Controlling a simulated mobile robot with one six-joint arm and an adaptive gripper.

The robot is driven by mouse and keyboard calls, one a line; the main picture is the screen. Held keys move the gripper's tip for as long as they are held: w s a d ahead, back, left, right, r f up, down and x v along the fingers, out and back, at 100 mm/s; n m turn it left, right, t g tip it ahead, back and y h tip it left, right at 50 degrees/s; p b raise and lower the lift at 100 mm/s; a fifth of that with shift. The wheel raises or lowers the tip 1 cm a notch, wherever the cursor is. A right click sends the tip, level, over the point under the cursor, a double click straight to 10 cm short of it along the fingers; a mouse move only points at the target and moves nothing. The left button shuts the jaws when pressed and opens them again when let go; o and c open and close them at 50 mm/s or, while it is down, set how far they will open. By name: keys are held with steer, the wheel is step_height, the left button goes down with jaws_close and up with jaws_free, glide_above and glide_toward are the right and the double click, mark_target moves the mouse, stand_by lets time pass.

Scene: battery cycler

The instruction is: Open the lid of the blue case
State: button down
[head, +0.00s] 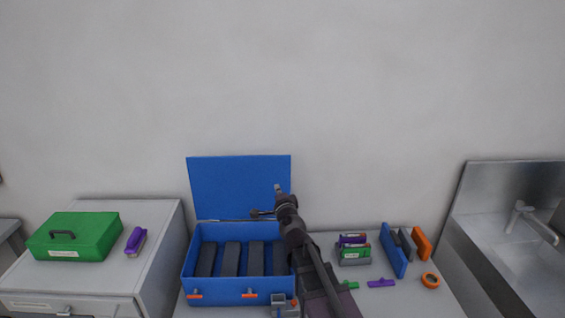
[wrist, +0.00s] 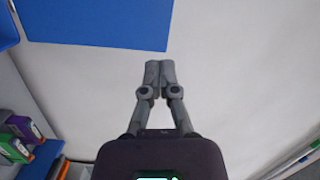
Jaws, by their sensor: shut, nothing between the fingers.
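The blue case (head: 238,297) stands on the table with its lid (head: 238,186) swung up, standing upright at the back against the wall side. Several dark grey blocks (head: 231,258) stand in a row inside it. Two orange latches (head: 194,296) show on its front. My gripper (head: 278,188) is raised in front of the lid's right part, over the case's right end. In the wrist view my gripper (wrist: 160,66) is shut and empty, its fingertips together. The lid (wrist: 95,20) fills the upper left there, apart from the fingers.
A green case (head: 75,236) and a purple stapler (head: 135,240) are on the left cabinet. Right of my arm are a small rack (head: 354,254), blue and orange upright items (head: 394,250), a tape roll (head: 430,280) and a purple clip (head: 381,283). A metal sink (head: 510,240) is far right.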

mark_target(282, 156)
steer(key=shift+w+d+r+m+t+h, duration=0.25)
steer(key=shift+d+m+h, duration=0.3)
steer(key=shift+m+h, duration=0.35)
steer(key=shift+w+d+r+m+t+h, duration=0.15)
steer(key=shift+w+d+r+m+h, duration=0.15)
steer(key=shift+d+m+h, duration=0.55)
steer(key=shift+w+a+m, duration=0.1)
steer(key=shift+a+m, duration=0.15)
steer(key=shift+a, duration=0.15)
steer(key=w, duration=0.9)
steer(key=w+p, duration=0.1)
steer(key=w, duration=0.3)
steer(key=shift+w+d+r, duration=0.25)
steer(key=shift+w+r, duration=0.1)
steer(key=shift+r, duration=0.05)
steer(key=w, duration=0.6)
steer(key=shift+d+r, duration=0.1)
steer(key=shift+r, duration=0.05)
steer(key=shift+s, duration=0.1)
steer(key=shift+s+r, duration=0.1)
steer(key=shift+s, duration=0.7)
steer(key=s+r+p, duration=0.1)
steer(key=s+p, duration=0.1)
steer(key=s, duration=1)
steer(key=shift+s+a+r, duration=0.15)
steer(key=shift+a+r, duration=0.1)
steer(key=shift+r, duration=0.15)
